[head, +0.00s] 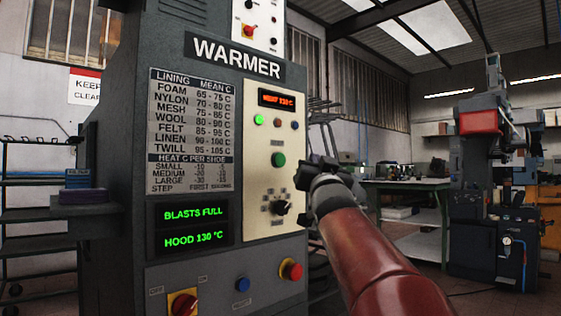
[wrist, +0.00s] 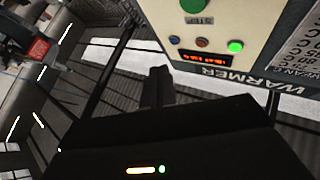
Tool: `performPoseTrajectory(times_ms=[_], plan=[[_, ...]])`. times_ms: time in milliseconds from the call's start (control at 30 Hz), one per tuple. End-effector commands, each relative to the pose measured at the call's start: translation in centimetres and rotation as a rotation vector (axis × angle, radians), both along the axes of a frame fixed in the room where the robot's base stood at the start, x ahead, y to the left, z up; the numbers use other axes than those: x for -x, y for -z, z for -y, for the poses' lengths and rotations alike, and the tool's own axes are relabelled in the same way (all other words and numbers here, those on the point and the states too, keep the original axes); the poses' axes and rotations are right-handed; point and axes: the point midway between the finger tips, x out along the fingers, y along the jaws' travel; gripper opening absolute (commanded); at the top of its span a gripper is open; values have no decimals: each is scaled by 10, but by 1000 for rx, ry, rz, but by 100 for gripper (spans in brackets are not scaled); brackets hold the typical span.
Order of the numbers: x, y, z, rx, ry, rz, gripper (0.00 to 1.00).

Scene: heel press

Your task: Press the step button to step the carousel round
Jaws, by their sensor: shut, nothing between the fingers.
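The grey WARMER machine (head: 220,150) has a cream control panel (head: 262,215) on its front. My gripper (head: 312,172) is shut and empty, just right of the panel's edge in the head view. Its dark fingers (wrist: 160,85) point up toward the panel side in the wrist view, apart from the button. No carousel can be made out.
The panel has small lamps, an orange display (head: 277,99) and a black knob (head: 281,207). Below are a blue button (head: 242,285), a red button (head: 291,270) and a red rotary switch (head: 183,303). A workbench (head: 405,185) and another machine (head: 480,190) stand at right.

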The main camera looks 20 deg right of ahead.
Motion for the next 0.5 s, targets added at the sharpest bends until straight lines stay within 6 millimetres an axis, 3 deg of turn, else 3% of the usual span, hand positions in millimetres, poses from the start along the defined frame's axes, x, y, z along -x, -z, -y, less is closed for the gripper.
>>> performPoseTrajectory(times_ms=[500], plan=[[-62,-2,-23,-2,-2,-2,0]])
